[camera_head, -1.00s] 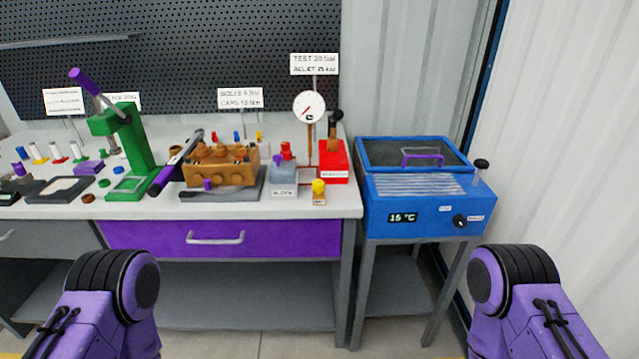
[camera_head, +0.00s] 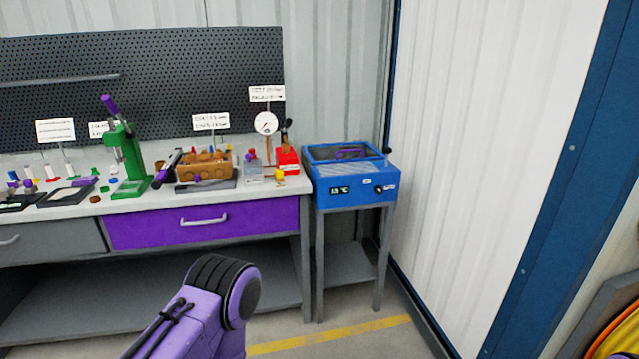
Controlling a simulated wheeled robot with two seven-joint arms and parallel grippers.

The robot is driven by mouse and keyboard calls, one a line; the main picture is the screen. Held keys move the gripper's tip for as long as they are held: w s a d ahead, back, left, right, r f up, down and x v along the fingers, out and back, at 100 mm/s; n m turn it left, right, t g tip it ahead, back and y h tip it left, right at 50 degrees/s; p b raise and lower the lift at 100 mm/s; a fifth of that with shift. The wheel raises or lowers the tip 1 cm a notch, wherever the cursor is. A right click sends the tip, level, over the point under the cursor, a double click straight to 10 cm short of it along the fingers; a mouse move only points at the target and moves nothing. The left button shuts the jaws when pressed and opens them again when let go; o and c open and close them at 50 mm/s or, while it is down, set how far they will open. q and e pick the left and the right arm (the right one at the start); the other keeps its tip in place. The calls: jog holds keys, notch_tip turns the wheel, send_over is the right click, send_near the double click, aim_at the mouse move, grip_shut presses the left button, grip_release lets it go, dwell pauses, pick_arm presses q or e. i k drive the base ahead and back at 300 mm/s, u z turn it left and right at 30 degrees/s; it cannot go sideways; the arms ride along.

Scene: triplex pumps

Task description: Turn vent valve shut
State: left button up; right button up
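A red hand pump unit (camera_head: 287,159) with a dark lever stands at the right end of the workbench. A round white pressure gauge (camera_head: 265,122) stands on a stem beside it. A grey block (camera_head: 253,172) with a purple top part sits in front of the gauge, and a small yellow-topped part (camera_head: 279,176) stands at its right. I cannot tell which small knob is the vent valve. A purple link of my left arm shows at the bottom; neither gripper is in view.
The grey-topped workbench (camera_head: 215,197) also carries a green press (camera_head: 126,162) and a brown pump block (camera_head: 205,167). A blue heater box (camera_head: 352,177) stands on a separate stand at its right. Clear floor lies in front, with a yellow line (camera_head: 330,335).

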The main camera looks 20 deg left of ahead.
aim_at(278, 173)
jog(key=z, duration=0.5)
jog(key=i, duration=1.2)
jog(key=u, duration=0.5)
